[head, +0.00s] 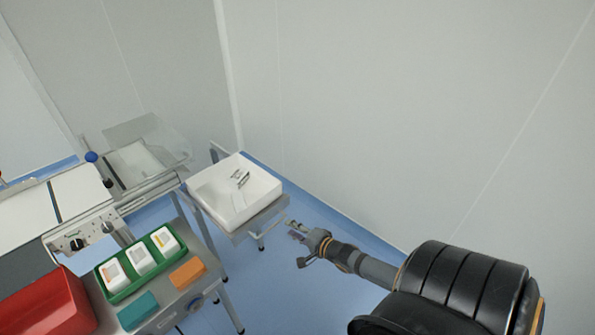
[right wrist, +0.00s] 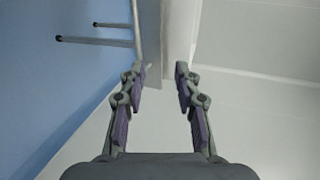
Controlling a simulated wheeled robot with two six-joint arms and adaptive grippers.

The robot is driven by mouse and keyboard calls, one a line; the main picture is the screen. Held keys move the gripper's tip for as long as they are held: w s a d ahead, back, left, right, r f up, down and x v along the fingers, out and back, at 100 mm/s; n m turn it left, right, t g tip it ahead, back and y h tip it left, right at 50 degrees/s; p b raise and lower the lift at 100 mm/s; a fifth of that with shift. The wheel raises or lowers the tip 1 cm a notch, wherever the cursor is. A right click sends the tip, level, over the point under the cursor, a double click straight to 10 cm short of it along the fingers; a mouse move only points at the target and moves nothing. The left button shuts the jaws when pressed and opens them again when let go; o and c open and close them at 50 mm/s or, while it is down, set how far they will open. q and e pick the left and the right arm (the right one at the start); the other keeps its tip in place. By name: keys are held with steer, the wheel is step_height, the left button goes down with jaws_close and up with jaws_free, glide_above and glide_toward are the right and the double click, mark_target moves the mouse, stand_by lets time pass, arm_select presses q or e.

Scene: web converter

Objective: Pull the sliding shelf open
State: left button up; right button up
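The sliding shelf (head: 262,218) is a grey metal tray at the end of the machine, on thin legs. A white open box (head: 222,217) with dark printed marks on its side sits on it. My right gripper (head: 291,226) is near the shelf's right edge in the head view. In the right wrist view the right gripper (right wrist: 160,73) is open, with its fingers apart. A grey strip, seemingly the shelf (right wrist: 151,30), lies ahead of the gap, with the white box (right wrist: 182,30) beside it. I cannot tell whether the fingers straddle the edge. My left gripper is not in view.
A green tray (head: 115,290) with several white packs, an orange block (head: 188,274), a teal block (head: 138,311) and a red bin (head: 45,305) are at the lower left. A conveyor machine (head: 85,215) stands behind them. Blue floor (head: 320,215) and pale walls lie beyond the shelf.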

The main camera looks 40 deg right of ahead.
steer(key=shift+p+v, duration=0.5)
steer(key=shift+v, duration=0.3)
steer(key=shift+s+f, duration=0.1)
steer(key=shift+f, duration=0.05)
steer(key=s+d+f+n+g+h, duration=0.1)
steer(key=s+f+n+g, duration=0.25)
steer(key=s+f, duration=0.55)
steer(key=s+d+f+n+g+h, duration=0.15)
steer(key=s+f+n+g, duration=0.35)
steer(key=f, duration=0.9)
steer(key=s+a+f+n+g, duration=0.2)
steer(key=s+a+f+n, duration=0.2)
steer(key=s, duration=0.7)
steer(key=s+a+f+n+g, duration=0.3)
steer(key=s+a+f+n, duration=0.2)
steer(key=s+a+f, duration=0.3)
steer(key=s+a+y, duration=0.1)
steer(key=s, duration=0.2)
steer(key=shift+f, duration=0.3)
steer(key=shift+w+a+n, duration=0.1)
steer(key=shift+a+n, duration=0.05)
steer(key=shift+n, duration=0.1)
